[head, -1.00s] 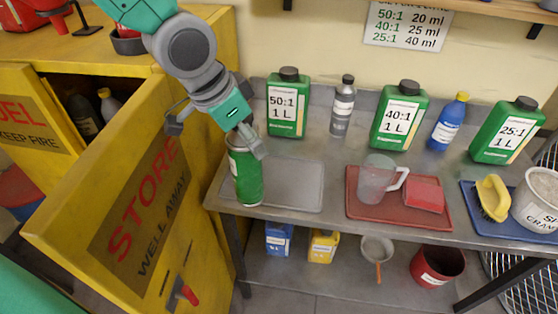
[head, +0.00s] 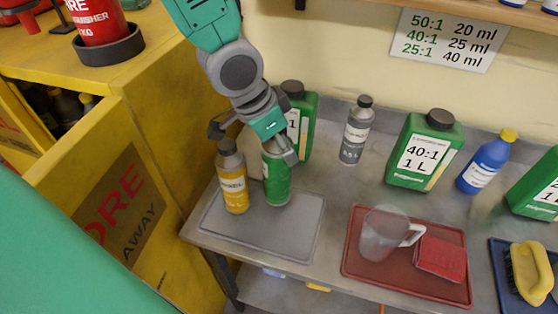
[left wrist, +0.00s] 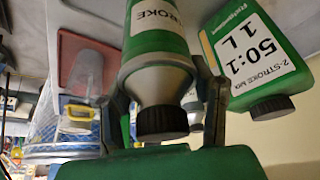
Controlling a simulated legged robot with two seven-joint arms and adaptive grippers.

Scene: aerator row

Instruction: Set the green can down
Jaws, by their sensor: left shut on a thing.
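My left gripper (head: 279,146) is shut on the green can (head: 276,180) near its top. The can is roughly upright over the back of the grey tray (head: 270,238); I cannot tell whether its base touches. In the left wrist view the fingers (left wrist: 165,105) sit on both sides of the can (left wrist: 156,45), which has a white label and a black cap. A yellow can (head: 233,184) with a grey cap stands close to its left, on the tray's back left part. My right gripper is not in view.
A green jug (head: 300,118) stands close behind the green can; the wrist view shows its 50:1 label. A grey bottle (head: 356,132) stands to the right. A red tray (head: 360,270) holds a clear pitcher (head: 382,238). The grey tray's front is clear.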

